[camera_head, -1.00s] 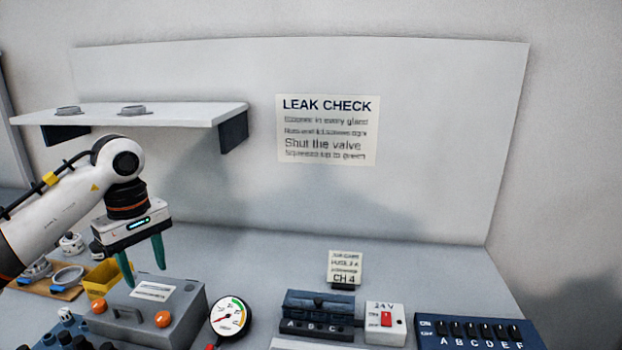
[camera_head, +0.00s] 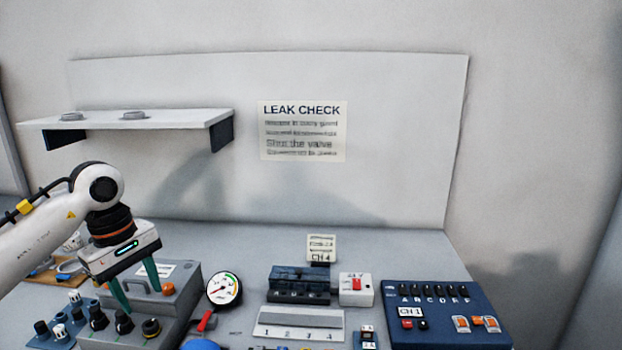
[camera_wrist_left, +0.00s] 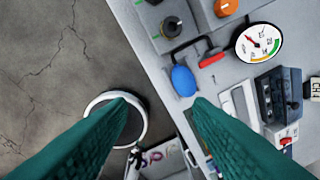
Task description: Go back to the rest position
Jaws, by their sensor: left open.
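My left gripper (camera_head: 136,286) is open and empty, with its two green fingers pointing down. In the head view it hangs in front of the grey box with orange knobs (camera_head: 181,277). In the left wrist view the two green fingers (camera_wrist_left: 158,125) stand wide apart with nothing between them, above the bench's front edge and the floor. My right gripper is not in view.
A pressure gauge (camera_head: 224,289), a white 24 V switch box (camera_head: 356,290) and a blue switch panel (camera_head: 440,325) stand on the bench. Black knobs (camera_head: 98,318) lie close below my left gripper. A shelf (camera_head: 170,118) is on the back wall. A blue bulb (camera_wrist_left: 183,80) lies near the bench edge.

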